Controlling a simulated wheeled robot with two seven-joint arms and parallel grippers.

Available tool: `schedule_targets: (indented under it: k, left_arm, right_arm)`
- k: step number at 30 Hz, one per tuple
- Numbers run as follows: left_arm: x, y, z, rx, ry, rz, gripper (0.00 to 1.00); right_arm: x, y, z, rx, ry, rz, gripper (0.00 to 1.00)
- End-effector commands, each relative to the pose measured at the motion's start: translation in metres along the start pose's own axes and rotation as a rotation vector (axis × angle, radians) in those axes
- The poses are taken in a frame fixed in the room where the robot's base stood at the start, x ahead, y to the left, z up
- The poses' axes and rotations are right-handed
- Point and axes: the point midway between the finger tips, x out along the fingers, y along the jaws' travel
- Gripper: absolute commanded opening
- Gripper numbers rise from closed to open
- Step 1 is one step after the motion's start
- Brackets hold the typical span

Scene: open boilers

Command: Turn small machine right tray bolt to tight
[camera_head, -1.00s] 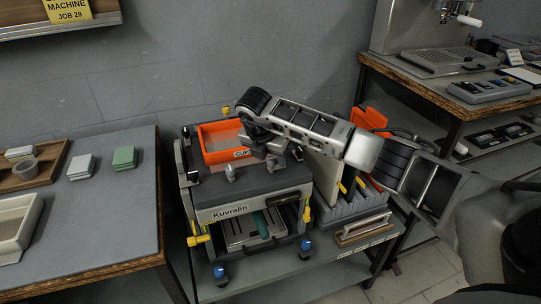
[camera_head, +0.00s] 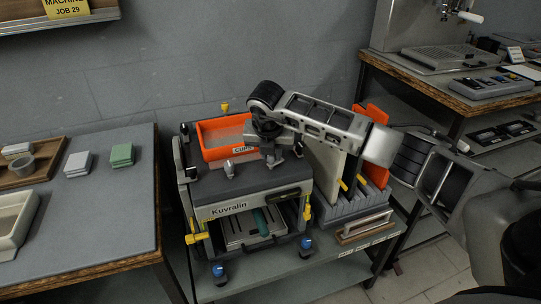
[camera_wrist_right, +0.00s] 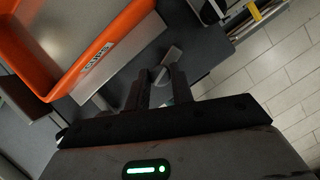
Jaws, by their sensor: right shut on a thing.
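The small machine (camera_head: 235,208), labelled Kuvralin, stands on a low grey cart. An orange tray (camera_head: 212,140) marked CUPS sits on its top. A small grey left tray bolt (camera_head: 229,167) stands in front of the tray and is free. My right gripper (camera_head: 272,160) reaches down in front of the tray's right part. In the right wrist view my right gripper (camera_wrist_right: 161,74) is shut on the grey right tray bolt (camera_wrist_right: 170,57), whose lever-like head shows beyond the fingertips. In the head view the gripper mostly hides this bolt. My left gripper is not in view.
A slotted grey rack (camera_head: 352,200) with upright panels and yellow handles stands close to the machine's right side. A table (camera_head: 110,215) at the left holds trays and small blocks. A wooden-edged bench (camera_head: 450,105) is at the right. The wall is behind.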

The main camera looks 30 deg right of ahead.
Motion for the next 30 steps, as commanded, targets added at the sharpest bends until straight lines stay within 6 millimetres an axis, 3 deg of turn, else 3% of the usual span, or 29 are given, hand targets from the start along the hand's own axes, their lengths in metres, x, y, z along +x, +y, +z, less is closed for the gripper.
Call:
schedule_targets:
  k: [30]
  left_arm:
    - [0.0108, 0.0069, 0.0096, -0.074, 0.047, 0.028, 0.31]
  right_arm:
    - [0.001, -0.0052, 0.0031, -0.879, -0.001, 0.366, 0.01]
